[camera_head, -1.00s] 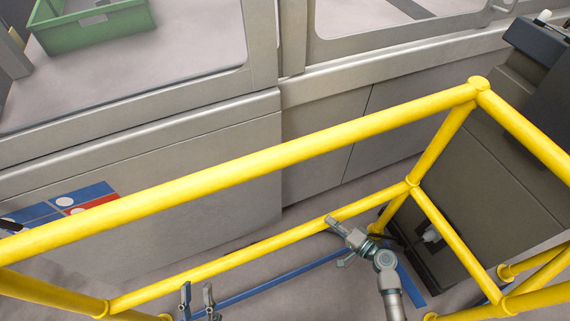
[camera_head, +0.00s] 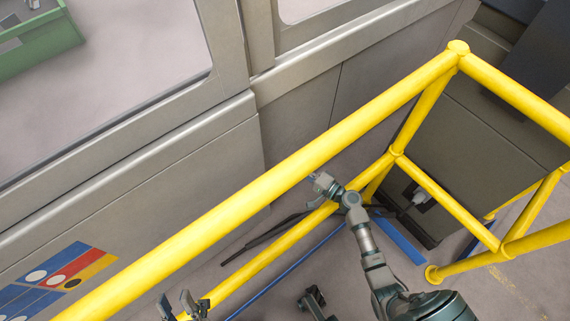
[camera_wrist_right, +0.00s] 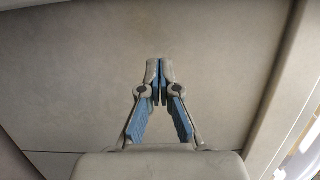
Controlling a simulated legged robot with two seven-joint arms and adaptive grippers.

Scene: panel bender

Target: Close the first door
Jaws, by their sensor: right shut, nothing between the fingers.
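The machine's grey window doors fill the upper left of the head view. The left door (camera_head: 224,60) has a grey frame around a large pane, and a second framed door (camera_head: 330,22) stands to its right. I cannot tell which is the first door or how far either stands open. My right gripper (camera_head: 321,184) is by the yellow rail, apart from both doors. In the right wrist view its fingers (camera_wrist_right: 159,68) are shut and empty in front of a flat beige-grey panel (camera_wrist_right: 70,75). My left gripper (camera_head: 176,302) is open and empty at the bottom left.
A yellow tubular railing (camera_head: 300,165) crosses between me and the machine. A dark grey cabinet (camera_head: 470,150) stands at the right. A green crate (camera_head: 40,45) shows through the left pane. Blue, red and yellow markings (camera_head: 60,280) are on the lower panel.

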